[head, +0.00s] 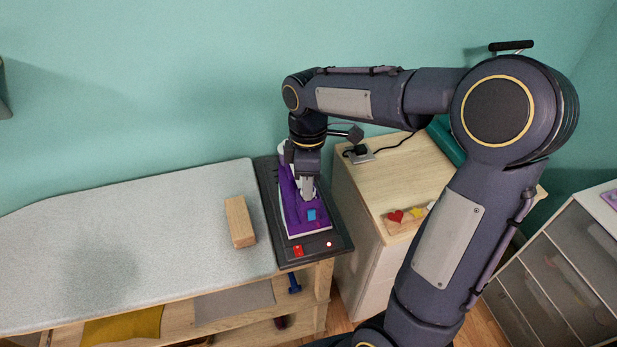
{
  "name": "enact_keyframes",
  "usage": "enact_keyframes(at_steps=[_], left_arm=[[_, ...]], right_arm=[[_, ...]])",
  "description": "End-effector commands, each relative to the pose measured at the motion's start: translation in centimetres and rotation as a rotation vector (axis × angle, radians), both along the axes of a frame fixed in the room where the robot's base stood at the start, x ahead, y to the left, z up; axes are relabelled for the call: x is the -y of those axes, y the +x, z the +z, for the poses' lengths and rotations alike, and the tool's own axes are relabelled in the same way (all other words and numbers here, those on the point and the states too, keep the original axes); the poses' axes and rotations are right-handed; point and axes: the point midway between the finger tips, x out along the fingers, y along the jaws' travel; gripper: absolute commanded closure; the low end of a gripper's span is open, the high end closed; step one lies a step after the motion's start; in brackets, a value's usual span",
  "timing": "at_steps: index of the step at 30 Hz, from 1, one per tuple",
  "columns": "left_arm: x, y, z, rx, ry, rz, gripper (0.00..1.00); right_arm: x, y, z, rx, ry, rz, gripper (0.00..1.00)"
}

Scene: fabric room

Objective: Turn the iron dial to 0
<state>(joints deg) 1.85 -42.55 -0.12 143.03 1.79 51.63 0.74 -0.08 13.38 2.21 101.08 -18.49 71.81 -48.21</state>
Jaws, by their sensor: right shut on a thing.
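The purple and white iron (292,217) rests on a dark station (330,255) at the right end of the ironing board. My right gripper (307,192) reaches down from above onto the iron's top and is shut on a part there, where the dial would be. The fingers hide the dial, so its setting cannot be read. A light blue square (312,215) shows on the iron in front of the fingers. A red switch (298,250) and a small lit light (329,244) sit at the station's front edge. My left gripper is not in view.
A wooden block (240,221) lies on the grey ironing board (130,235), left of the iron. A pale wood cabinet (375,185) stands to the right, with a power socket (360,154) and a small board of colored shapes (400,221) on top.

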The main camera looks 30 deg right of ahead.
Motion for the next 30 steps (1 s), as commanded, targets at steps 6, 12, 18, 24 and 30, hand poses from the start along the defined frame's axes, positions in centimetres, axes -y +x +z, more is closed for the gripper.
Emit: enact_keyframes(at_steps=[6,12,18,24,30], left_arm=[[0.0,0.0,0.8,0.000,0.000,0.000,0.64],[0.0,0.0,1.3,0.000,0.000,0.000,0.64],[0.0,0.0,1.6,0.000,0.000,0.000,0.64],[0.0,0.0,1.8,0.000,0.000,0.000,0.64],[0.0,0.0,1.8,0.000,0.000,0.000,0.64]], right_arm=[[-0.1,0.1,0.2,0.002,0.000,0.198,0.93],[-0.1,0.1,0.2,0.001,0.000,0.349,0.93],[-0.1,0.1,0.1,0.002,-0.001,0.456,0.93],[-0.1,0.1,0.1,0.002,0.000,0.513,0.93],[-0.2,0.1,0.1,0.003,0.000,0.533,0.93]])
